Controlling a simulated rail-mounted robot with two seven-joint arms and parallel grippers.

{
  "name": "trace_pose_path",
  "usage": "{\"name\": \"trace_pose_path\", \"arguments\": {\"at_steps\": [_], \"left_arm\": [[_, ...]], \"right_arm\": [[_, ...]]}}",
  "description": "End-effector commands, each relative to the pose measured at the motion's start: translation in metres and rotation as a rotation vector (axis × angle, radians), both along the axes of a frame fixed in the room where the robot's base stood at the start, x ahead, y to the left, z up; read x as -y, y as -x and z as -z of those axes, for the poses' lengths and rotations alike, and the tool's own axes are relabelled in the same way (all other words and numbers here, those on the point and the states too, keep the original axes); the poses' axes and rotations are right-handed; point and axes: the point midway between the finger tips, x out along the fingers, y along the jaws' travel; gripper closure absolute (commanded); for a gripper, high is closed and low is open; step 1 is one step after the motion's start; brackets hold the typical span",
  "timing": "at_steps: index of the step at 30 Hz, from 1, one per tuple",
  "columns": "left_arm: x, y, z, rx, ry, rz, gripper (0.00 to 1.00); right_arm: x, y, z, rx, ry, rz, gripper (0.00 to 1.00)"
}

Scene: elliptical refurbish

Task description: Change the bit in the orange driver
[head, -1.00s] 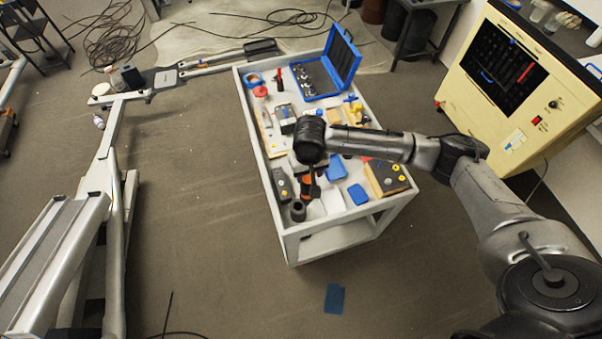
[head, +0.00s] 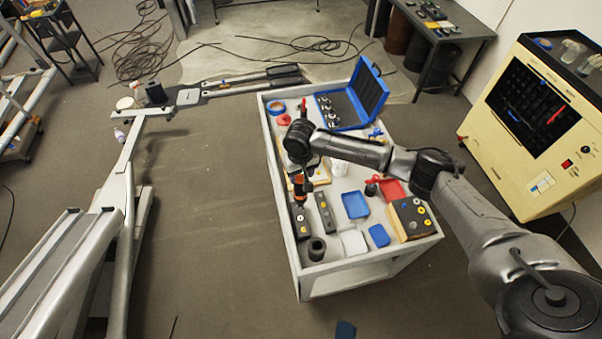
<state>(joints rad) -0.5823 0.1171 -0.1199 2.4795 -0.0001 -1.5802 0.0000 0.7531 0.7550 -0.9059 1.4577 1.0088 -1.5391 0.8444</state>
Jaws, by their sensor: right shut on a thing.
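My right gripper (head: 302,178) hangs over the left part of the white cart. It is shut on the orange driver (head: 299,190), whose orange and black body points down. The driver's lower end is near the far end of a dark block (head: 301,224); I cannot tell whether they touch. A second dark block (head: 325,212) lies just to the right. The driver's bit is too small to make out, and the gripper and wrist hide part of the driver. My left gripper is not in view.
The white cart (head: 291,253) also carries a dark cup (head: 316,248), blue trays (head: 355,205) (head: 379,235), a red tray (head: 393,188), a knobbed block (head: 412,220) and an open blue case (head: 372,92). A cream cabinet (head: 545,185) stands at right.

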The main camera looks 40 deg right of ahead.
Motion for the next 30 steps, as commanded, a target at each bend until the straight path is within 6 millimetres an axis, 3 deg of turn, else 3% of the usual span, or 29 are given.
{"name": "trace_pose_path", "arguments": {"at_steps": [24,30], "left_arm": [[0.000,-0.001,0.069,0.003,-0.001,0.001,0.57],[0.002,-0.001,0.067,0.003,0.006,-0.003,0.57]], "right_arm": [[0.000,0.000,0.060,0.002,0.001,0.000,0.93],[0.000,0.000,0.071,0.000,-0.001,0.002,0.93]]}}
